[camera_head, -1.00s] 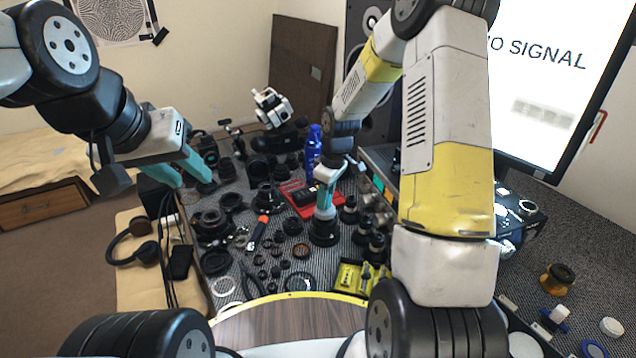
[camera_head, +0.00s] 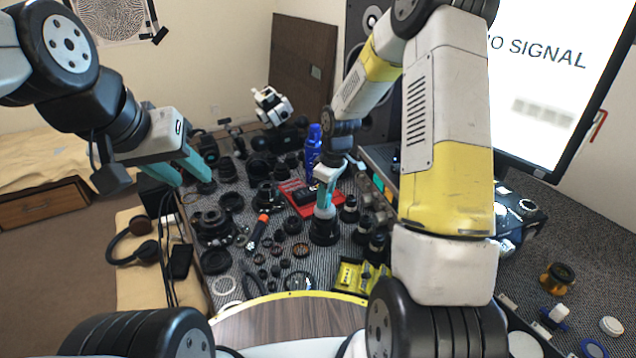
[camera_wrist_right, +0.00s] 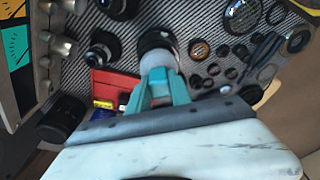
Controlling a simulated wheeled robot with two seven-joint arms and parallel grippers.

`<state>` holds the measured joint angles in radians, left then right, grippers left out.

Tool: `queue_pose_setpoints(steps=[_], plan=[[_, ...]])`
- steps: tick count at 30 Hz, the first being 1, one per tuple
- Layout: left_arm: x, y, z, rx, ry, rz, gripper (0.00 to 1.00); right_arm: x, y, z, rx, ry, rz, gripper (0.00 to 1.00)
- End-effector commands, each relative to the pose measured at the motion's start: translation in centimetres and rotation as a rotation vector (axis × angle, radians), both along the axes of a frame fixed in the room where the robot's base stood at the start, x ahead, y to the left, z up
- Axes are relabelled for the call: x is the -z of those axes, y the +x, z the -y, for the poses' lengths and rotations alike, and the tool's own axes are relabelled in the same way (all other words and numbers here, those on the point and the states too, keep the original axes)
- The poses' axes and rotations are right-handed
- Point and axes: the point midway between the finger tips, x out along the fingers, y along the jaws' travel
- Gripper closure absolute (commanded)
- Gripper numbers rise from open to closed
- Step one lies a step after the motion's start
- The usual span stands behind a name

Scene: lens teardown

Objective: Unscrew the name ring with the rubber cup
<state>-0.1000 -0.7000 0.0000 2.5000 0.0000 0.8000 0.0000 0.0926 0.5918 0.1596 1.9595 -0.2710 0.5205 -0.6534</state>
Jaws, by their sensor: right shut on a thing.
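My right gripper (camera_head: 325,197) points straight down over the mat, right of the middle. In the right wrist view its teal fingers (camera_wrist_right: 158,82) are shut on a pale grey round piece, which looks like the rubber cup (camera_wrist_right: 157,60). The cup sits against the top of an upright black lens (camera_wrist_right: 156,39); the lens also shows in the head view (camera_head: 323,232). The cup hides most of the lens front, so I cannot make out the name ring. My left gripper (camera_head: 186,170) is open and empty, raised over the mat's left side.
Several lenses stand close on the right, one of them a black lens (camera_head: 350,210). A red tray (camera_head: 296,195) and a blue bottle (camera_head: 313,150) are behind. Loose rings and an orange-handled tool (camera_head: 259,230) lie left. A yellow box (camera_head: 352,277) is in front.

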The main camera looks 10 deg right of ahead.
Motion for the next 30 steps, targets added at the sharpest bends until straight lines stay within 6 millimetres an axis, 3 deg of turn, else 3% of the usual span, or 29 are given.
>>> queue_pose_setpoints(steps=[22,30], plan=[[0.00,0.00,0.00,0.000,0.000,0.000,0.64,0.80,0.00,0.03,-0.011,0.000,0.000,1.00],[0.00,0.00,0.00,0.000,0.000,0.000,0.64,0.89,-0.02,0.17,-0.379,0.002,-0.003,1.00]])
